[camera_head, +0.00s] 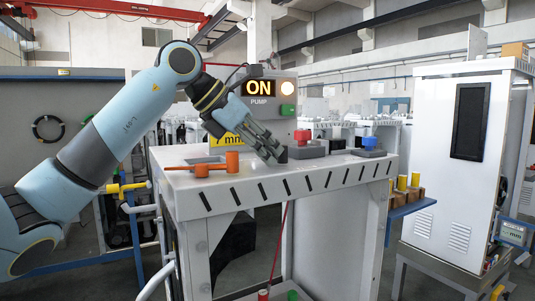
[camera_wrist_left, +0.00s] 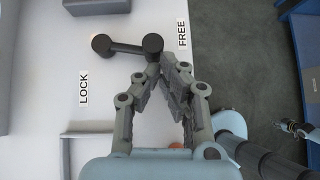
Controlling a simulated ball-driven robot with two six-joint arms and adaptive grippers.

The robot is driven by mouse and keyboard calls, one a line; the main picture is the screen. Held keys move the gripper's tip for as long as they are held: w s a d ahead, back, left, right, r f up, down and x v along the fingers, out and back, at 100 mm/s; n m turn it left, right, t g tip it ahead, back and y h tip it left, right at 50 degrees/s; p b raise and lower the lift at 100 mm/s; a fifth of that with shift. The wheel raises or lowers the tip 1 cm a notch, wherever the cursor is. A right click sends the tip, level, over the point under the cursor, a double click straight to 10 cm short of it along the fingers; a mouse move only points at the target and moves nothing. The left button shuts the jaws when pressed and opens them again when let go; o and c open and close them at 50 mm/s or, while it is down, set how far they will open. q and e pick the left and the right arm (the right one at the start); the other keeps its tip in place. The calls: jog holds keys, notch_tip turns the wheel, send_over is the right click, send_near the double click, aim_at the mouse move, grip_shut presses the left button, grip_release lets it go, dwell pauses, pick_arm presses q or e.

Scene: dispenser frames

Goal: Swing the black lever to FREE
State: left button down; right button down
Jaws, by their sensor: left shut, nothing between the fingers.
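The black lever (camera_wrist_left: 127,47) lies on the pale table top in the left wrist view, with a round knob at each end. Its right knob (camera_wrist_left: 152,44) is close to the FREE label (camera_wrist_left: 182,33); the LOCK label (camera_wrist_left: 83,88) is below and left. My left gripper (camera_wrist_left: 154,64) is shut and empty, its fingertips right by that right knob; I cannot tell whether they touch. In the head view my left gripper (camera_head: 275,154) reaches down to the table top and the lever is mostly hidden. A small, distant part of my right arm (camera_wrist_left: 298,129) seems to show in the wrist view.
An orange handle (camera_head: 212,169) sits at the table's left. A pump box with an ON display (camera_head: 259,88) stands behind. The table's front edge (camera_head: 290,187) is close to the gripper.

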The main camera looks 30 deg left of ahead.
pick_arm(q)
jog(key=shift+a, duration=0.3)
jog(key=shift+w+a, duration=0.2)
jog(key=shift+w, duration=0.1)
jog(key=shift+w+a, duration=0.2)
jog(key=shift+a, duration=0.15)
pick_arm(e)
jog(key=shift+s, duration=0.15)
pick_arm(q)
jog(key=shift+r, duration=0.1)
